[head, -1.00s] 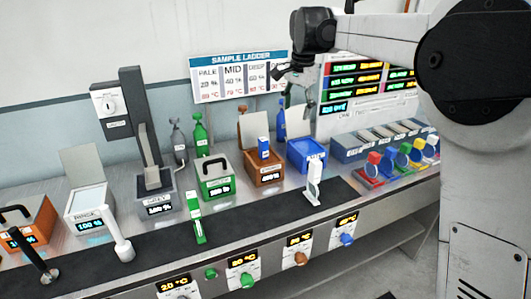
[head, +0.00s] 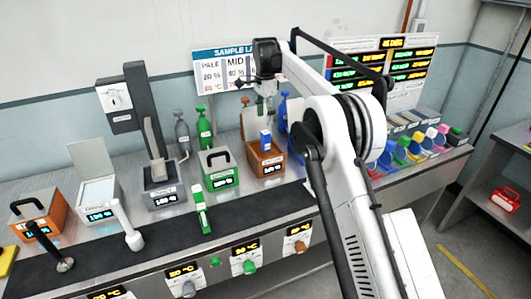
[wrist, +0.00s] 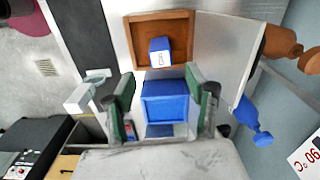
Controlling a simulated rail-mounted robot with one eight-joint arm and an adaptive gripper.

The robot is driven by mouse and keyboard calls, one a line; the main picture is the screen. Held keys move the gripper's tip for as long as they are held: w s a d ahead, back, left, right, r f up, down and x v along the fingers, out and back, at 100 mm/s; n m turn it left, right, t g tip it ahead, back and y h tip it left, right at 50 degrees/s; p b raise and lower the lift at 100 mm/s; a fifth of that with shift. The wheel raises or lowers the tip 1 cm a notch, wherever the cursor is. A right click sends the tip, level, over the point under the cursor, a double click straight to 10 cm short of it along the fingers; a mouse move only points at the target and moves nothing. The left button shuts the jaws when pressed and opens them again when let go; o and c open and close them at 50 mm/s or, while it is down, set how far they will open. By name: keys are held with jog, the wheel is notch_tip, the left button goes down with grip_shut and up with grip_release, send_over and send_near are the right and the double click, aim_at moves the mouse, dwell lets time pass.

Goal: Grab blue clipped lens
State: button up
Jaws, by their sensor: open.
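Several coloured round pieces on small stands form a row at the right of the bench in the head view, and one is a blue lens-like piece (head: 386,158). My arm partly covers the row's left end, so I cannot tell its clip. A blue block (head: 265,139) with a pale label stands in the brown tub (head: 266,164); the wrist view shows it too (wrist: 160,47). My gripper (wrist: 165,98) is open and empty, with green-padded fingers. It hangs over the blue tub (wrist: 165,88), seen between the fingers, beside the brown tub.
A green tub (head: 215,178), a grey tub (head: 162,193) and a white-lidded tub (head: 98,210) line the bench. A green upright piece (head: 201,212) and a white one (head: 128,225) stand on the black strip (head: 165,232). Coloured bottles stand behind.

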aim_at(265, 143)
notch_tip(265, 143, down, 13)
jog(key=shift+r+p, duration=0.15)
jog(key=shift+p, duration=0.55)
grip_shut()
